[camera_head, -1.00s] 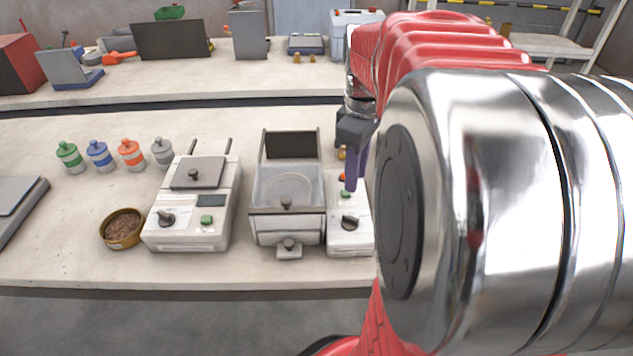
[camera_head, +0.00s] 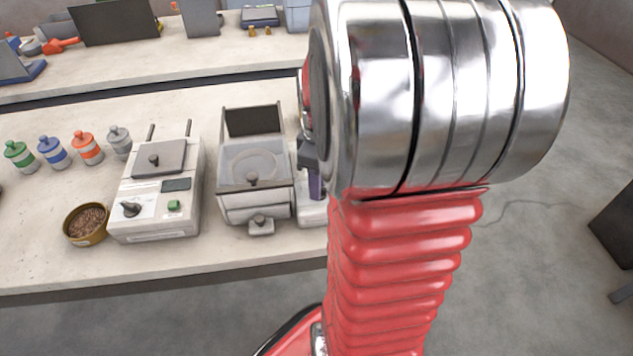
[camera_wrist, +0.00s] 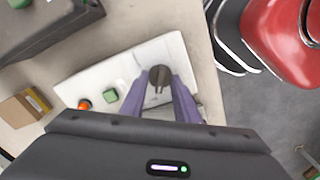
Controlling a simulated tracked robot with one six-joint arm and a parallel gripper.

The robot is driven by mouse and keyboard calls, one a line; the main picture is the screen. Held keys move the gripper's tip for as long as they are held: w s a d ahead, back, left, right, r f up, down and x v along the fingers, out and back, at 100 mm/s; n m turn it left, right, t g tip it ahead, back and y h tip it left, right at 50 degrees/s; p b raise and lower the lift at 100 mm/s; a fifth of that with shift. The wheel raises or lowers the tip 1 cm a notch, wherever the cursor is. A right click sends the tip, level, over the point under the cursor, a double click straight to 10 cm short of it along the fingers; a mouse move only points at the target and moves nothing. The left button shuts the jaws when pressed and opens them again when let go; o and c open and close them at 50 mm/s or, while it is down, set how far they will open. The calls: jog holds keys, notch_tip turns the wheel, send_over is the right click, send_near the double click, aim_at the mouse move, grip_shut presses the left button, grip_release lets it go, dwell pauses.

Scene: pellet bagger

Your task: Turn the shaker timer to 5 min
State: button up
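The white control box (camera_wrist: 185,50) carries a dark round knob (camera_wrist: 160,75), a green button (camera_wrist: 110,95) and an orange button (camera_wrist: 85,104). It stands right of the grey bin unit (camera_head: 253,175); in the head view the box (camera_head: 313,212) is mostly hidden behind my arm. My gripper (camera_wrist: 159,88) is open, its two purple fingers on either side of the knob in the wrist view. I cannot tell whether they touch it. In the head view one purple finger (camera_head: 316,184) points down at the box. The knob's scale is not readable.
Left of the bin unit stands a white device (camera_head: 155,190) with its own knob and green button. A bowl of pellets (camera_head: 87,222) and several capped bottles (camera_head: 86,147) stand further left. The bench front edge is close. A second bench runs behind.

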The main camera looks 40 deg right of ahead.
jog(key=shift+c, duration=0.4)
grip_shut()
jog(key=shift+a, duration=0.15)
jog(key=shift+m, duration=0.3)
jog(key=m, duration=0.4)
jog(key=shift+m, duration=0.4)
jog(key=m, duration=0.6)
jog(key=shift+m, duration=0.4)
